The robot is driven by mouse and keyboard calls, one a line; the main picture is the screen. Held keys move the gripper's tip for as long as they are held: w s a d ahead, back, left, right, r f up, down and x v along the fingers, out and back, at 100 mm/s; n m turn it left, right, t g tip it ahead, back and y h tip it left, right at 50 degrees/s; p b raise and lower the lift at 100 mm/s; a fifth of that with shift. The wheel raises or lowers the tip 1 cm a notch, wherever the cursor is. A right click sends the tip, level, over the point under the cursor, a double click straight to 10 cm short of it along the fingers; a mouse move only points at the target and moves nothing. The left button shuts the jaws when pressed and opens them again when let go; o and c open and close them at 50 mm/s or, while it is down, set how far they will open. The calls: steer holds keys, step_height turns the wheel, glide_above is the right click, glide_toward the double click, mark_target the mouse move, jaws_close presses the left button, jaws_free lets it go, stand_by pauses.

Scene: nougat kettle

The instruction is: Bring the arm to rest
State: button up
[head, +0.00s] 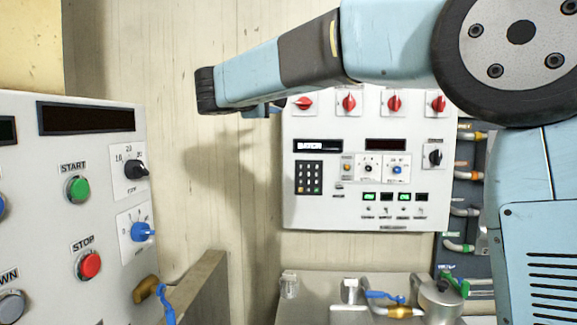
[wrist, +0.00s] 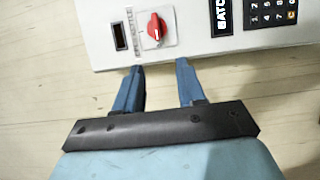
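My arm reaches in from the right of the head view and stretches left, high in front of the wall. My gripper (wrist: 159,85) shows in the wrist view as two blue fingers held apart, with nothing between them. The fingers point toward the lower edge of a white control panel (wrist: 105,35) with a red knob (wrist: 156,27). I cannot tell how far the fingertips are from it. In the head view the gripper is mostly hidden behind the arm's end; only a small blue part shows below it.
A white wall panel (head: 262,215) with red knobs, a keypad (head: 309,177) and switches hangs behind my arm. A control cabinet (head: 60,140) with a green start button (head: 77,189) and red stop button (head: 88,265) stands at left. Pipes and valves (head: 400,311) lie low at right.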

steer(key=s+d+f+m+g+y, duration=0.1)
steer(key=s+d+f+m+g, duration=0.4)
steer(key=d, duration=0.8)
steer(key=s+d+f+g, duration=0.3)
steer(key=s+d+f, duration=0.3)
steer(key=d+f, duration=0.45)
steer(key=s+d+f+m+g+y, duration=0.1)
steer(key=s+d+f+m+y, duration=0.2)
steer(key=s+f, duration=0.5)
steer(key=s+d+f+m+g+y, duration=0.1)
steer(key=s+d+f+m+y, duration=0.2)
steer(key=s, duration=1)
step_height(320, 180, down, 5)
steer(key=shift+s+d+f+m+g, duration=0.2)
steer(key=shift+s+d+m+g, duration=0.2)
steer(key=shift+d+m, duration=0.65)
